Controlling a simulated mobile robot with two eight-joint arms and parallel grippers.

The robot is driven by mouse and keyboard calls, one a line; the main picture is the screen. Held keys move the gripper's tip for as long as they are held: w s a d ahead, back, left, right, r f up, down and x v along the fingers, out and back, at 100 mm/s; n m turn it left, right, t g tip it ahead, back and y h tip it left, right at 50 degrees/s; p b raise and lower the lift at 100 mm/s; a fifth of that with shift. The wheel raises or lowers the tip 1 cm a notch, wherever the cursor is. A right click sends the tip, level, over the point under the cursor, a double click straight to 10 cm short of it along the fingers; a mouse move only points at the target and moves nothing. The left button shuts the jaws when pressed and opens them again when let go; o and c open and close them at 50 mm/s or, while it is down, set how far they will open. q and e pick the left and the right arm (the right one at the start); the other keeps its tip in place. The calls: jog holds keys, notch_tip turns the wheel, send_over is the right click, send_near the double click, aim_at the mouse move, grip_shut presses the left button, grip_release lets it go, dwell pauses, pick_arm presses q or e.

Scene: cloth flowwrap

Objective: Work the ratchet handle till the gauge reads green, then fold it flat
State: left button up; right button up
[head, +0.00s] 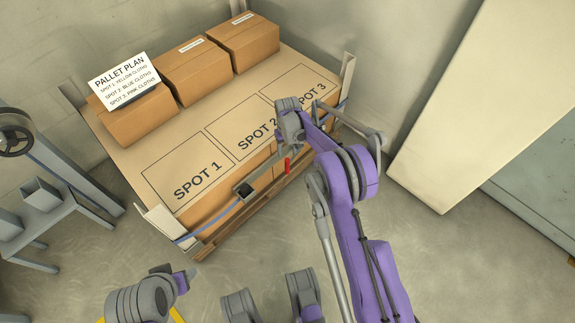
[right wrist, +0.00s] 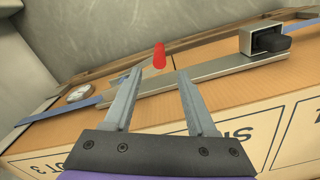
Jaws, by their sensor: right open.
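The ratchet (head: 243,190) sits on the front side of the strapped carton load; its dark body shows in the right wrist view (right wrist: 268,42). Its grey handle bar (right wrist: 215,74) lies along the load's side, with a red grip (right wrist: 160,55) standing out from it; the grip also shows in the head view (head: 287,166). My right gripper (right wrist: 160,72) is open, the red grip appearing between and just beyond its fingertips, not clasped. The round gauge (right wrist: 78,92) is on the blue strap; its reading is too small to tell. My left gripper (head: 180,279) is low at left, its jaws unclear.
The load top (head: 120,150) has marked spots and several cartons (head: 193,72) at the back, with a pallet plan sign (head: 124,80). A grey bench (head: 45,205) stands at left, a pale panel (head: 470,100) at right. The floor in front (head: 225,270) is clear.

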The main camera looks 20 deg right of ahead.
aim_at(287, 165)
notch_tip(287, 165, down, 11)
jog(key=b, duration=0.2)
jog(key=shift+r+b, duration=0.15)
jog(key=shift+b, duration=0.15)
jog(key=shift+c, duration=0.4)
grip_shut()
dwell(1.0)
